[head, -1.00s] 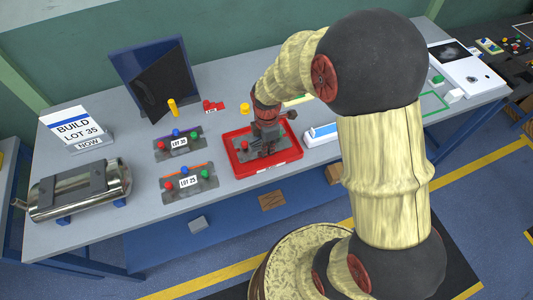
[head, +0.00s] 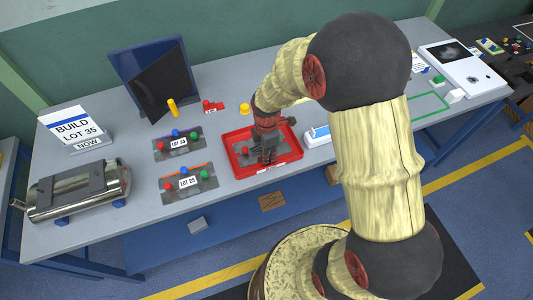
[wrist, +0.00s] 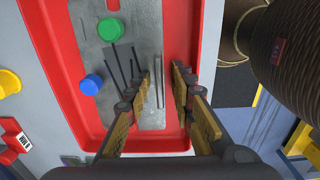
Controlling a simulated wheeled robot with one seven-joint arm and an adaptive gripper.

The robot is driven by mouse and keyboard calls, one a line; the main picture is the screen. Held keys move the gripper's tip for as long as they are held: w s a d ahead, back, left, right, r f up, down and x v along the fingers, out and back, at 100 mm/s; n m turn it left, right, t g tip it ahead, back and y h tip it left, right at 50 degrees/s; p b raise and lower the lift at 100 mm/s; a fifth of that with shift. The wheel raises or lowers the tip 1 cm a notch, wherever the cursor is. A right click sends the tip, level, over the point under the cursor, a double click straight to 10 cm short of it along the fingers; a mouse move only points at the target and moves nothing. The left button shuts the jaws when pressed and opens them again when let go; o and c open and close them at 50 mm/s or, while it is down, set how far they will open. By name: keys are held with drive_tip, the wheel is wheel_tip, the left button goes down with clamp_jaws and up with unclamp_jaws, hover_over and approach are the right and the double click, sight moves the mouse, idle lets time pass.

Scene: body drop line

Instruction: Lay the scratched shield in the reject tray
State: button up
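The scratched shield (wrist: 128,60) is a grey plate lying in the red reject tray (wrist: 62,75). Dark scratch lines, a green knob and a blue knob show on it in the wrist view. In the head view the shield (head: 246,158) shows partly, with a red knob, behind my gripper; the tray (head: 291,160) surrounds it. My gripper (wrist: 162,72) is open over the shield's edge by the tray wall. Its fingers are apart, with part of the plate and a thin raised strip visible between them. Whether the fingers touch the plate cannot be told.
Two other shields, lot 35 (head: 178,144) and lot 25 (head: 188,184), lie left of the tray. A metal cylinder (head: 78,190), a build sign (head: 72,130) and a dark panel (head: 160,80) stand further left. A blue-and-white block (head: 317,134) is right of the tray.

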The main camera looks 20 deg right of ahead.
drive_tip(key=s+r+m+t+p, duration=0.1)
drive_tip(key=s+r+m, duration=0.25)
drive_tip(key=r, duration=0.85)
drive_tip(key=s+r+m+t+p, duration=0.15)
drive_tip(key=r+m, duration=0.25)
drive_tip(key=r, duration=0.9)
drive_tip(key=s+r+m+t, duration=0.3)
drive_tip(key=s+r+m, duration=0.4)
drive_tip(key=s+m, duration=0.3)
drive_tip(key=shift+s+r, duration=0.2)
drive_tip(key=shift+s, duration=0.9)
drive_tip(key=shift+m+b, duration=0.25)
drive_tip(key=shift+b, duration=0.05)
wheel_tip(320, 180, down, 5)
drive_tip(key=b, duration=0.5)
